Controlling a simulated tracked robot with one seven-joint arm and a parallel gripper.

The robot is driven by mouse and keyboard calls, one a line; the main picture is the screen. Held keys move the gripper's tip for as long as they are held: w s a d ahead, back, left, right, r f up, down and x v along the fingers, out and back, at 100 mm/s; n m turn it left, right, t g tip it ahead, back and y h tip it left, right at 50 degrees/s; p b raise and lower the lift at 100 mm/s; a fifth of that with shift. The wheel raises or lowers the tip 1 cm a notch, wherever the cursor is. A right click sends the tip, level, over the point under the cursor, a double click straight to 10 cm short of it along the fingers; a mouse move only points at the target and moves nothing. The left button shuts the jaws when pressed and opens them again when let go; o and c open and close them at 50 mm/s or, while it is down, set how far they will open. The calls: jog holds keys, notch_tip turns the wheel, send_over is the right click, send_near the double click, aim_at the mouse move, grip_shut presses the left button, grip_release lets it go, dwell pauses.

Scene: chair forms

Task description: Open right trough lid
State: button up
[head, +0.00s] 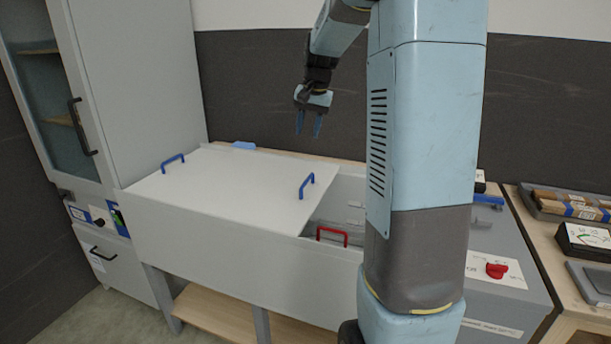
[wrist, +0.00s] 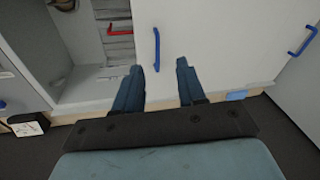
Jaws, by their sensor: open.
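A flat pale lid (head: 225,183) covers the left and middle part of the grey trough (head: 235,237). It has a blue handle (head: 173,161) near its left end and another blue handle (head: 307,185) near its right edge. Right of that edge the trough is open, partly hidden behind my arm. My gripper (head: 309,124) is open and empty, pointing down above the back of the trough. In the wrist view the right-edge handle (wrist: 156,50) appears between and just beyond my fingertips (wrist: 159,67), apart from them.
A red handle (head: 332,236) shows in the open part of the trough. A tall cabinet (head: 130,75) stands at the left. A grey unit with a red knob (head: 497,270) and a table with trays (head: 565,207) are at the right. A dark wall panel (head: 255,85) stands behind.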

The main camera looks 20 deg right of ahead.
jog(key=m, duration=0.2)
send_near(308, 178)
jog(key=shift+g+y, duration=0.4)
jog(key=f, duration=0.2)
jog(key=w+f, duration=0.1)
jog(key=f, duration=0.2)
jog(key=w+f, duration=0.1)
jog(key=f, duration=0.2)
jog(key=shift+a, duration=0.2)
jog(key=shift+c, duration=0.3)
grip_shut()
